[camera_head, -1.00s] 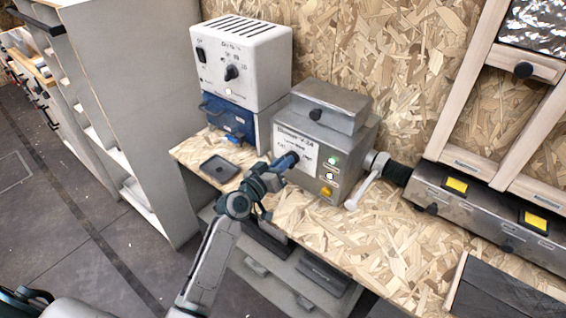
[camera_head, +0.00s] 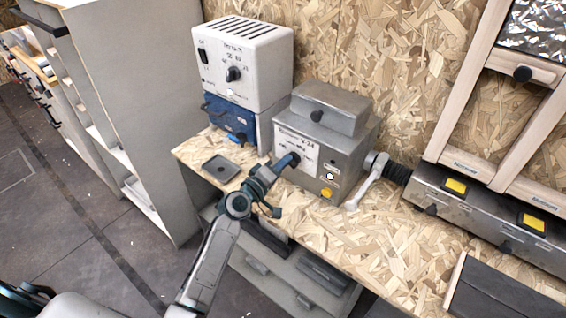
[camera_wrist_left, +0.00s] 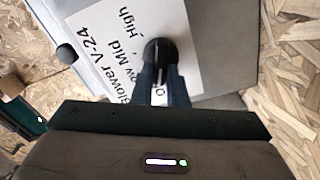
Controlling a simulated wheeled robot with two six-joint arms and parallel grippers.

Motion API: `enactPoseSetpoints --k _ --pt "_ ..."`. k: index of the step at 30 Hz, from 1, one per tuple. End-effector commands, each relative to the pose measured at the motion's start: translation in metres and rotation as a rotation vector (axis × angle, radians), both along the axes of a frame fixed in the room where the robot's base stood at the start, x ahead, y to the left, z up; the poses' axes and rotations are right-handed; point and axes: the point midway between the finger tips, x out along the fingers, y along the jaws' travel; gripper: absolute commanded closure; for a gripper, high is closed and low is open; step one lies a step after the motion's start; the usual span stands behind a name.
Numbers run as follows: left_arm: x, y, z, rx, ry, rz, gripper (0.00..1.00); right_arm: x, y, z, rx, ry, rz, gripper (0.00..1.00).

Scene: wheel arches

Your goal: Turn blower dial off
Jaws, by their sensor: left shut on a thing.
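The blower (camera_head: 345,150) is a grey metal box on the wooden bench in the head view, with a white label reading Blower V-24. Its black dial (camera_wrist_left: 160,52) sits on the label among the words Low, Mid, High and a 0 in the left wrist view. My left gripper (camera_head: 291,160) reaches the blower's front from the left. In the left wrist view its two fingers (camera_wrist_left: 162,84) are closed on either side of the dial. The exact dial setting is hard to read. A pale button (camera_head: 328,176) and a yellow button (camera_head: 326,192) show on the front.
A white control box (camera_head: 245,60) stands on a blue unit (camera_head: 228,118) to the left. A small dark tray (camera_head: 221,168) lies on the bench before it. A light lever (camera_head: 367,186) and black hose (camera_head: 397,173) are right of the blower.

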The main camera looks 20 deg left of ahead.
Motion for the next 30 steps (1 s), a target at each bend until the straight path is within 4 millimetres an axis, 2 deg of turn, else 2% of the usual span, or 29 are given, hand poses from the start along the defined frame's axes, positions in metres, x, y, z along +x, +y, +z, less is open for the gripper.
enactPoseSetpoints --k 19,20,23,30 --pt "-0.0002 0.0004 -0.0015 -0.053 0.02 0.0 1.0 0.0006 -0.0005 0.0012 -0.001 -0.001 0.0 0.64" --pt "-0.0002 0.0003 -0.0015 -0.053 0.02 0.0 0.83 0.0006 -0.0006 0.0012 -0.001 -0.001 0.0 0.64" --pt "-0.0002 0.0004 -0.0015 -0.052 0.02 0.0 0.65 0.0006 -0.0006 0.0012 -0.001 -0.001 0.0 0.64" --pt "-0.0001 0.0004 -0.001 -0.051 0.02 0.0 0.65 0.0006 -0.0006 0.0012 -0.001 -0.001 0.0 0.64"
